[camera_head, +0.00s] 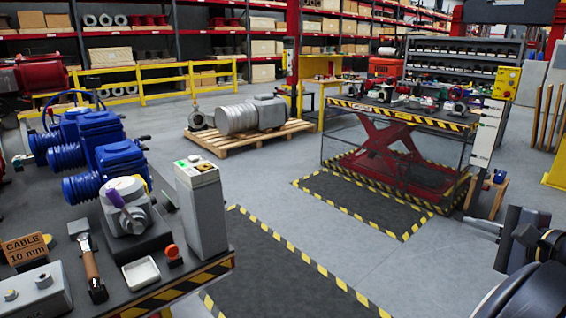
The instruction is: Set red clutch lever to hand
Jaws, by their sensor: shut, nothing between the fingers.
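No red clutch lever can be made out for certain. A grey actuator housing (128,212) with a purple lever (118,197) stands on the dark bench (200,270) at the left. The lever leans up and to the left. Several small valve actuators stand on the lift table (400,114) at the back right, some with red parts too small to tell apart. Dark links at the lower right edge are mine. My gripper's fingertips do not show, and nothing of mine touches the bench or the lift table.
Blue actuators (120,165), a grey control post (202,210), an orange-red knob (173,252), a white tray (141,272) and a wooden-handled tool (91,262) crowd the bench. A pallet (245,143) bears a grey motor. The floor between bench and lift table is clear.

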